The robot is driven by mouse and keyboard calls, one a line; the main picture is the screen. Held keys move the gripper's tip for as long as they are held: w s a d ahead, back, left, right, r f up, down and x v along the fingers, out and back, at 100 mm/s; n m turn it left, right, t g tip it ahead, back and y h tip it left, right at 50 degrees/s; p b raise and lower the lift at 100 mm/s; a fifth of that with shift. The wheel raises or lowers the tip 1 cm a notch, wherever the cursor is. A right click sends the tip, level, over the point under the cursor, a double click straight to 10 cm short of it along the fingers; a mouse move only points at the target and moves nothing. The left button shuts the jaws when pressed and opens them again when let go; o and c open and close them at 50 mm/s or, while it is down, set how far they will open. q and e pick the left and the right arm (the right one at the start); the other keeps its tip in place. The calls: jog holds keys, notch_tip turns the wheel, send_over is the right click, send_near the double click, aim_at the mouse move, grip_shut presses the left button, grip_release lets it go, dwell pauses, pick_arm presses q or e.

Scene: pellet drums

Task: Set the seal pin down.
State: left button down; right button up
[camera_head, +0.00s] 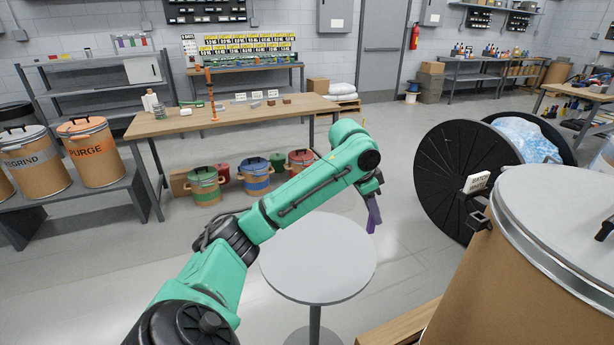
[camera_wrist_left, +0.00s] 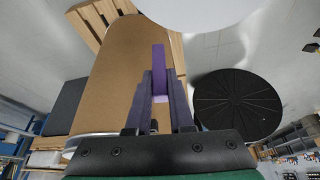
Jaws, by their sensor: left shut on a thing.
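The seal pin (camera_wrist_left: 159,62) is a slim purple bar. My left gripper (camera_wrist_left: 159,98) is shut on it, and the pin sticks out past the fingertips in the left wrist view. In the head view the left gripper (camera_head: 374,208) hangs at the end of my green arm, with purple showing at its tip. It is in the air near the right edge of a small round grey table (camera_head: 315,262). The bare tabletop also shows at the top of the left wrist view (camera_wrist_left: 195,10). My right gripper is not in view.
A big brown drum (camera_head: 520,275) with a metal lid stands at the right. A black ribbed disc (camera_head: 455,180) stands upright behind it. A wooden bench (camera_head: 240,119) with small items is at the back. Open floor lies between bench and round table.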

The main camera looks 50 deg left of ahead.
pick_arm(q)
jog(key=s+a+r, duration=0.1)
jog(key=a+r, duration=0.4)
jog(key=a, duration=0.1)
jog(key=b, duration=0.1)
send_over(346, 259)
jog(key=shift+n, duration=0.4)
notch_tip(346, 259, down, 20)
jog(key=shift+r, duration=0.25)
jog(key=c, duration=0.8)
grip_release()
jog(key=shift+w, duration=0.1)
jog(key=b+v, duration=0.1)
jog(key=v, duration=1.1)
